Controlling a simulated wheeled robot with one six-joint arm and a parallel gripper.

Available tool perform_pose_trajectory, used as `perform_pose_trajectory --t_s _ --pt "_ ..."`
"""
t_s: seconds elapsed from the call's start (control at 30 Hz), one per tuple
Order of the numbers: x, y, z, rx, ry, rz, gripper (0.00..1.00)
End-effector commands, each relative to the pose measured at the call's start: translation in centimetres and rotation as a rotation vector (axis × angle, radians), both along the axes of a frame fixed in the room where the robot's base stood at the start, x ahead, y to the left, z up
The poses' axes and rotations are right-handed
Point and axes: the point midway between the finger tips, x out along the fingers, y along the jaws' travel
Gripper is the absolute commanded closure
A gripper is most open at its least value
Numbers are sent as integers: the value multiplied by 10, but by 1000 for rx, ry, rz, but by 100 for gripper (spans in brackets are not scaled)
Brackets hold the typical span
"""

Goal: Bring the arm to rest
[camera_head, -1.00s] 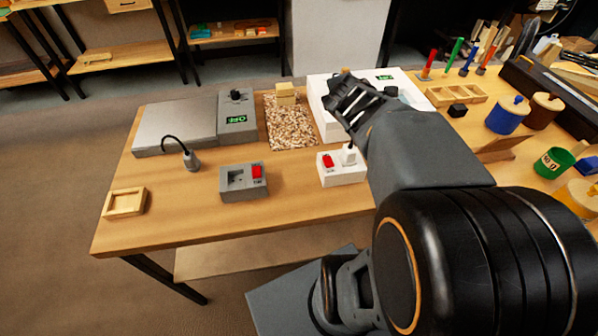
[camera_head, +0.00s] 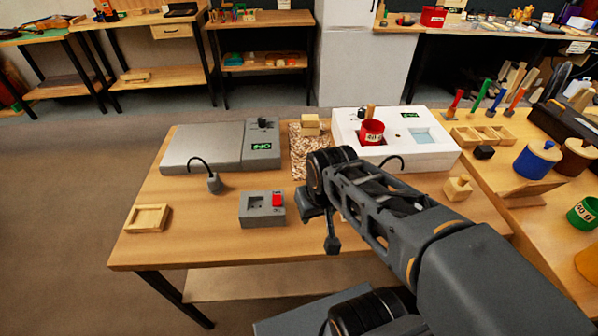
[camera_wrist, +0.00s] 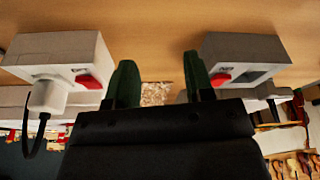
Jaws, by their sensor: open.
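My gripper is open and empty; its two dark fingers show apart in the wrist view (camera_wrist: 160,85), with only table and a speckled mat between them. In the head view my arm reaches from the lower right over the bench (camera_head: 190,245), with its end bent down above the bench's front middle. In the wrist view a white box (camera_wrist: 45,50) with a red switch and a plugged-in cable stands at left. A grey switch box (camera_wrist: 240,48) stands at right. In the head view my arm hides nearly all of the white box.
The grey switch box (camera_head: 262,208) is left of my arm. Behind are a large white unit (camera_head: 430,155) with a red pot (camera_head: 372,131), and a grey plate unit (camera_head: 203,147). A small wooden tray (camera_head: 148,218) sits front left. Blue (camera_head: 537,160) and green pots (camera_head: 584,213) stand at right.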

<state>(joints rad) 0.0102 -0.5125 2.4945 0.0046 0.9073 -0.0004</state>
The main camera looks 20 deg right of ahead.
Motion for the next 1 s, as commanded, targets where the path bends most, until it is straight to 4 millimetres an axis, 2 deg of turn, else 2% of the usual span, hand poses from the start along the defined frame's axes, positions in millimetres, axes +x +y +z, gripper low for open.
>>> perform_pose_trajectory --t_s 0.17,0.27,0.4,0.5,0.6,1.0 --pt "-1 5 26 1 6 32 52" --pt "-2 8 50 1 7 59 52" --pt "-4 14 91 2 7 99 52" --pt "-4 10 125 0 -25 65 52" --pt "-3 7 149 1 -50 39 52" --pt "-3 6 151 -1 -53 36 52"
